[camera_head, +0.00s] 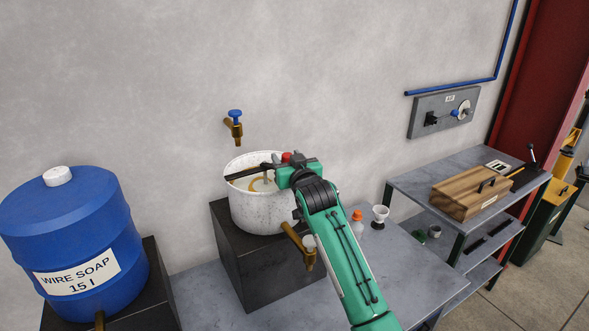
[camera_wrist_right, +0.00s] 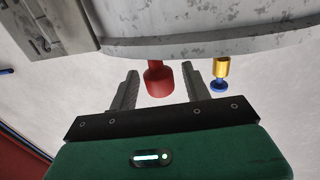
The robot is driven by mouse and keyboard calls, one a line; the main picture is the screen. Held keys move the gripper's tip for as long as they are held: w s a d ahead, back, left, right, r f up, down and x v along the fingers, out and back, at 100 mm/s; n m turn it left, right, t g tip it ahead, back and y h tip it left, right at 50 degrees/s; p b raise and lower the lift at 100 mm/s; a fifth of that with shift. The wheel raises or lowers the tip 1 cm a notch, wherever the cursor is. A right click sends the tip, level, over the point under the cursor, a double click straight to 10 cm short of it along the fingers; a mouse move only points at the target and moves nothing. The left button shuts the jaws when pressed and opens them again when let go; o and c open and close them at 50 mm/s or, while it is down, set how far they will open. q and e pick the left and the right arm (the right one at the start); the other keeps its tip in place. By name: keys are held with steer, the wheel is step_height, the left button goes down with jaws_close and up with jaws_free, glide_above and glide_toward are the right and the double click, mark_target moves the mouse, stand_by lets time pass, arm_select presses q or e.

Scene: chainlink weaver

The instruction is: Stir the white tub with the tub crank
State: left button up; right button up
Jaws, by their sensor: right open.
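The white tub (camera_head: 262,212) stands on a dark block against the wall, with pale liquid and a yellowish ring inside. The tub crank's dark bar (camera_head: 243,173) lies across the tub's mouth. Its red knob (camera_head: 287,156) is at the right side of the rim, by my right gripper (camera_head: 291,165). In the right wrist view the red knob (camera_wrist_right: 158,82) stands between the two spread fingers of my right gripper (camera_wrist_right: 160,72). The fingers are open, with a gap on each side of the knob. My arm hides part of the tub's right side. My left gripper is not in view.
A brass tap with a blue handle (camera_head: 235,125) is on the wall above the tub. A brass spigot (camera_head: 300,246) is at the tub's lower right, beside my arm. A blue soap drum (camera_head: 75,235) stands at left. A wooden box (camera_head: 470,197) sits on the right shelf.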

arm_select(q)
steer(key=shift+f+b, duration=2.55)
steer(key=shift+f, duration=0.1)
arm_select(e)
steer(key=v, duration=1.3)
steer(key=shift+s, duration=0.3)
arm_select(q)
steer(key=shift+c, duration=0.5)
